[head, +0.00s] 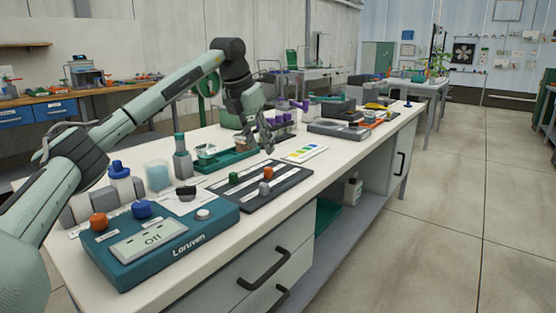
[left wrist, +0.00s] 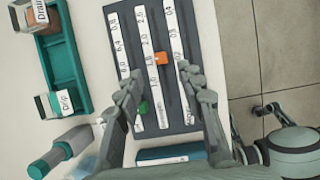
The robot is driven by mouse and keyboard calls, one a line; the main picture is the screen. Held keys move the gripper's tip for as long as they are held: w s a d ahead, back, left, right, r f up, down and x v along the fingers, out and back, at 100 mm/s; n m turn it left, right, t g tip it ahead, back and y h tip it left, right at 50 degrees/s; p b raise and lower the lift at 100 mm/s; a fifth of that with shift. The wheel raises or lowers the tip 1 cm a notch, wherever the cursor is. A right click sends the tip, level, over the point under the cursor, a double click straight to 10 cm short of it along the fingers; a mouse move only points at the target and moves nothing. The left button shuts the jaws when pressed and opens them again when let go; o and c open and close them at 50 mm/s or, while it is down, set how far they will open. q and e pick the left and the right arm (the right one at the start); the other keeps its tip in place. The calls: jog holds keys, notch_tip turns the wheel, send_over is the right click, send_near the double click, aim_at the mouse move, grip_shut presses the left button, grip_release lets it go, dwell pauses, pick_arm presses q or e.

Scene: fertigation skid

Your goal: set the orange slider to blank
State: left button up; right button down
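The dark slider board (head: 258,196) lies on the bench, with white label strips between its slots. The orange slider (head: 267,173) shows on it in the head view and in the left wrist view (left wrist: 161,58), between the middle and right strips. A green slider (head: 233,177) sits in another slot, also seen in the left wrist view (left wrist: 143,107). A grey slider (head: 265,188) stands nearer the front. My left gripper (head: 262,144) is open and empty above the board, fingers spread to either side of the orange and green sliders in the left wrist view.
A teal device (head: 165,240) with a display reading "Off" and several knobs stands at the near end. A green tray (head: 228,160) lies behind the board. A white card with coloured squares (head: 304,153) lies beyond it. More equipment fills the far end.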

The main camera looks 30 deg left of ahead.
aim_at(268, 168)
pick_arm(q)
jog(key=x, duration=0.7)
jog(key=shift+s+f, duration=0.1)
jog(key=shift+f, duration=0.15)
grip_shut()
